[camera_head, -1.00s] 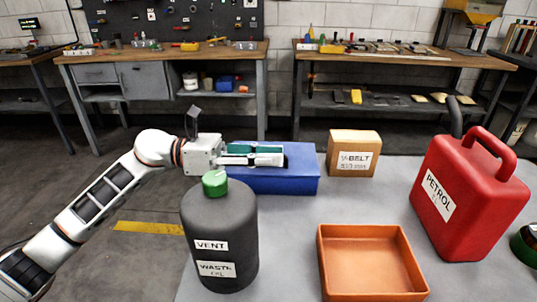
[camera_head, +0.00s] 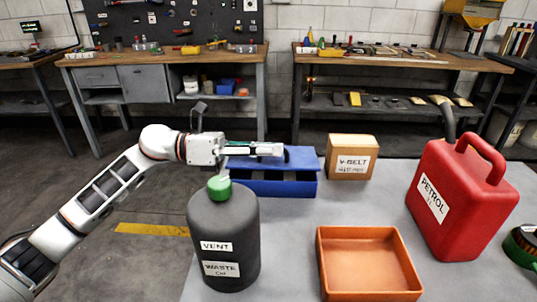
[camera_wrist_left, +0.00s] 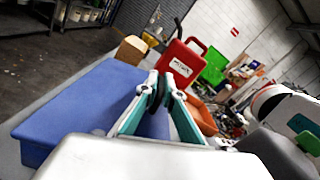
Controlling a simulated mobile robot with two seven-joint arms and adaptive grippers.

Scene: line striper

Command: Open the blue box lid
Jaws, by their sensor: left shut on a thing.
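The blue box (camera_head: 270,189) stands at the far left of the grey table. Its blue lid (camera_head: 303,160) is raised a little, with a dark gap between lid and box front. My left gripper (camera_head: 276,151) reaches in from the left over the lid and is shut on it; its fingers hide part of the lid. In the left wrist view the fingertips (camera_wrist_left: 158,91) are close together, with the blue lid (camera_wrist_left: 88,103) beside and beneath them. The exact contact at the fingertips is hidden. My right gripper is in neither view.
A dark waste oil bottle (camera_head: 223,240) with a green cap stands just in front of the box, near my left arm. A V-belt carton (camera_head: 350,157) is right of the box. An orange tray (camera_head: 368,292) and a red petrol can (camera_head: 460,200) stand further right.

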